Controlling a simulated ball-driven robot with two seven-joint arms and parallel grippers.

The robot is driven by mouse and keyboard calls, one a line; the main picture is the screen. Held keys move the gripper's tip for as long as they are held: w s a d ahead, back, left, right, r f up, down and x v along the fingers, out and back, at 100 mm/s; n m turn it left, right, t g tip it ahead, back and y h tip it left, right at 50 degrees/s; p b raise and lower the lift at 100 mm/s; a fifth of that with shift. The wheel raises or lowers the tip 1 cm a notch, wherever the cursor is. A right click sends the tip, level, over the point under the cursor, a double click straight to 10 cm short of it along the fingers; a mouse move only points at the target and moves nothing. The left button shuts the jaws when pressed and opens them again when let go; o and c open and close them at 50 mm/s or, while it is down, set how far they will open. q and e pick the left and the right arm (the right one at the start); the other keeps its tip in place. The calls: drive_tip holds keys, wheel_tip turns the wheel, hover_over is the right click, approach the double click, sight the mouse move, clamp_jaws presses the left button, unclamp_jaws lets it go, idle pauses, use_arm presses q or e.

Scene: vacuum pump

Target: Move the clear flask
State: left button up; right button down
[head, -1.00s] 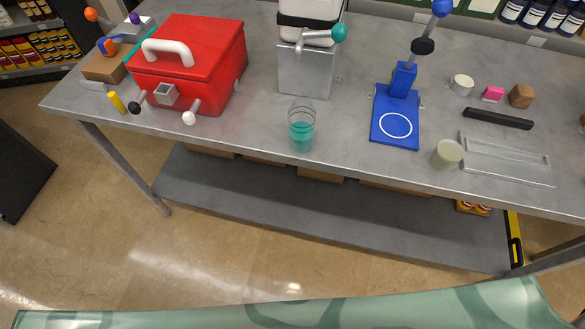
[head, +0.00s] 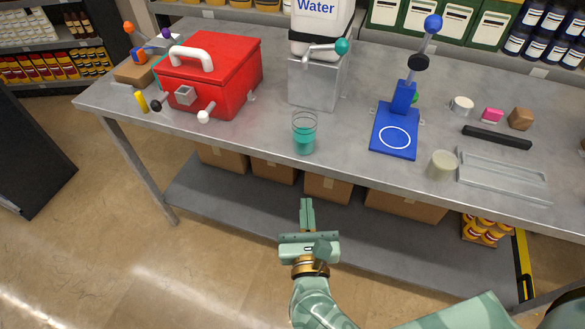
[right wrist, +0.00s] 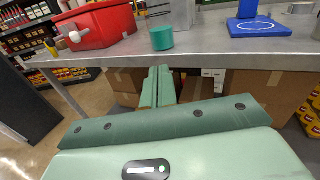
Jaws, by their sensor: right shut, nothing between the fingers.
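The clear flask (head: 304,134) stands upright near the front edge of the grey table, with teal liquid in its lower part. In the right wrist view its teal content (right wrist: 162,38) shows at the table edge, beyond the fingertips; the clear upper wall is hard to make out there. My right gripper (head: 306,204) is in front of the table and below its top, apart from the flask. Its fingers also show in the right wrist view (right wrist: 158,78), side by side, shut and empty. My left gripper is not in view.
A red box (head: 212,78) with a white handle stands left of the flask. A grey water dispenser (head: 314,82) is behind it. A blue press stand (head: 395,139) and a beige cup (head: 441,165) are to the right. A lower shelf (head: 240,207) with cardboard boxes sits under the table.

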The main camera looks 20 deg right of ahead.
approach(303, 149)
drive_tip(key=shift+m, duration=0.3)
drive_tip(key=x, duration=0.5)
drive_tip(key=shift+w+r, duration=0.15)
drive_tip(key=shift+w, duration=0.1)
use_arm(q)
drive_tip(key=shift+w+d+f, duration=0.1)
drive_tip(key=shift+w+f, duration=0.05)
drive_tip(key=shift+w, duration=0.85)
use_arm(e)
drive_tip(key=shift+w+d, duration=0.25)
drive_tip(key=shift+w, duration=0.4)
drive_tip(key=b+x, duration=0.2)
drive_tip(key=x, duration=0.4)
drive_tip(key=shift+w+d, duration=0.1)
drive_tip(key=shift+w, duration=0.05)
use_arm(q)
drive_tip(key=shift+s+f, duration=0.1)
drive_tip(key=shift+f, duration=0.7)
